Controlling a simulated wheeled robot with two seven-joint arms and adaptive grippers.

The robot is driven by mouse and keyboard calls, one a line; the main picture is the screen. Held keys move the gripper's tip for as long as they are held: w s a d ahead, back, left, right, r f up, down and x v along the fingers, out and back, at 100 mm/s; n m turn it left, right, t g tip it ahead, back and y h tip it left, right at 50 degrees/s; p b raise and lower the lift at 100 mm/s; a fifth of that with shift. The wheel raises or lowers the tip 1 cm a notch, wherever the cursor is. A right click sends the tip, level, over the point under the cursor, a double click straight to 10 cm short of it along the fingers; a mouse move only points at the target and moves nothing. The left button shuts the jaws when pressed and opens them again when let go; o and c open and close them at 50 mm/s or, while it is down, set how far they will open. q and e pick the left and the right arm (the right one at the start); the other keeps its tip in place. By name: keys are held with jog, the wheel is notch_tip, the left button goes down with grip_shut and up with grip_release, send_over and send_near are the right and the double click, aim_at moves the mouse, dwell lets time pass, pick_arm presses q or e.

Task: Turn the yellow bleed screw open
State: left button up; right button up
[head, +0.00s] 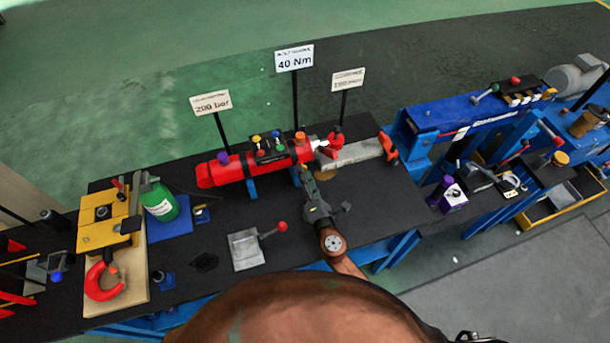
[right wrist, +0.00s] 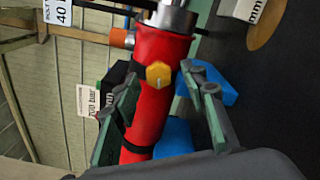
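The yellow hexagonal bleed screw (right wrist: 159,75) sits on the side of the red cylinder (right wrist: 158,100), near its silver end, in the right wrist view. The red cylinder lies on the black bench in the head view (head: 228,172); there I cannot make out the hexagonal screw. My right gripper (right wrist: 163,74) is open, one finger on either side of the screw in the picture, with a visible gap to each. In the head view my right gripper (head: 306,174) is at the cylinder's near side, by its silver end. My left gripper is not in view.
Small coloured knobs (head: 268,145) stand on the cylinder's top. Signs on posts, including 40 Nm (head: 294,58), rise behind. A grey block with a red-knobbed lever (head: 246,249) lies in front. A green bottle (head: 160,203) stands left and a blue press frame (head: 470,112) right.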

jog(key=shift+s, duration=0.1)
jog(key=v, duration=1.1)
jog(key=shift+s, duration=0.35)
jog(key=shift+d+r, duration=0.1)
jog(key=shift+d, duration=0.15)
